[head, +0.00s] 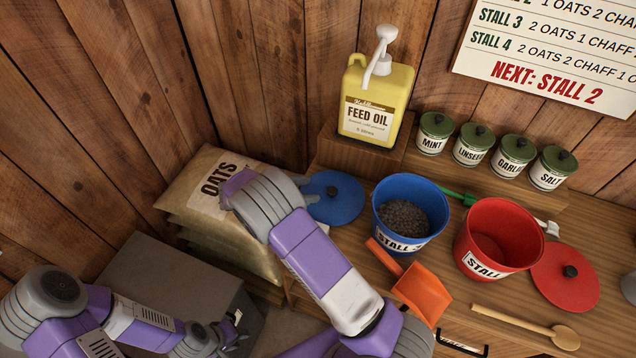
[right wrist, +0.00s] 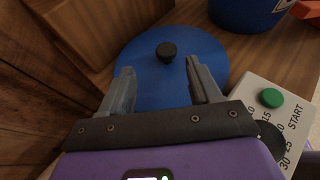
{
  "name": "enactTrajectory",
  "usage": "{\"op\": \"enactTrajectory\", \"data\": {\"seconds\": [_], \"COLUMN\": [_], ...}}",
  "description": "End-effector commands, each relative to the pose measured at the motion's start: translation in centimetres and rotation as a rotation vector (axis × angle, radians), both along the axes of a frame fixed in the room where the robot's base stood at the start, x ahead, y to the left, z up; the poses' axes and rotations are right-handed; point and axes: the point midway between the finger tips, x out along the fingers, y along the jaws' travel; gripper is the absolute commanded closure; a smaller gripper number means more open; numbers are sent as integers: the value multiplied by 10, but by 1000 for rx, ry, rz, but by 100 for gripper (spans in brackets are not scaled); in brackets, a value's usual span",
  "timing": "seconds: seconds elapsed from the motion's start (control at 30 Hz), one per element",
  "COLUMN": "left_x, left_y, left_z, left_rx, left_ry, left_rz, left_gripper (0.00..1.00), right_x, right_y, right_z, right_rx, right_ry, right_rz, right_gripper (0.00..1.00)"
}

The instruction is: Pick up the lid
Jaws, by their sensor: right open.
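A round blue lid (head: 338,202) with a dark knob lies on the wooden counter, left of the blue bucket (head: 385,226). In the right wrist view the blue lid (right wrist: 187,83) lies beyond and beneath my right gripper (right wrist: 158,68). That gripper is open and empty, and the black knob (right wrist: 166,51) appears between and slightly beyond its fingertips. In the head view my right forearm and wrist hide most of the right gripper (head: 306,189). A red lid (head: 565,281) lies right of the red bucket (head: 510,228). My left gripper (head: 238,332) is low, over the grey box, its fingers too small to judge.
The blue bucket holds dark grain. An orange scoop (head: 422,291) and wooden spoon (head: 530,327) lie in front. Feed oil (head: 377,100) and several green-lidded tins (head: 473,145) stand behind. An oats sack (head: 185,205) is at left. A timer box (right wrist: 262,100) sits beside the blue lid.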

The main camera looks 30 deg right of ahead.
Motion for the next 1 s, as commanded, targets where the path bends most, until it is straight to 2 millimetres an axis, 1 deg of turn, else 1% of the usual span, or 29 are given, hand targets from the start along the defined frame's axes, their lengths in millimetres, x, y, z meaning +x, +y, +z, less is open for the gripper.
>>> {"op": "enactTrajectory", "data": {"seconds": [0.2, 0.37, 0.5, 0.63, 0.7, 0.87, 0.9, 1.0], "left_x": [-1, -1, -1, -1, -1, -1, -1, -1], "left_y": [0, 0, 0, 0, 0, 0, 0, 0], "left_z": [-3, -5, -9, -10, -10, -10, -10, -10], "left_rx": [-1, 0, 0, 0, 0, 0, 0, 0], "left_ry": [3, 2, 1, 1, 1, 2, 2, 2], "left_rz": [-1, -1, 0, 0, 0, -1, -1, -1], "left_gripper": [67, 67, 67, 67, 67, 67, 67, 67], "right_x": [-2, -4, -7, -8, -8, -8, -8, -8], "right_y": [-19, -30, -47, -64, -67, -66, -66, -66], "right_z": [-9, -16, -29, -35, -36, -35, -35, -35], "right_rx": [-1, -2, -1, -1, -1, -1, -1, 0], "right_ry": [1, 1, 3, 0, 0, -1, -1, -1], "right_rz": [-3, -2, -3, -3, -2, 0, 0, 0], "right_gripper": [37, 37, 37, 37, 37, 37, 40, 56]}}
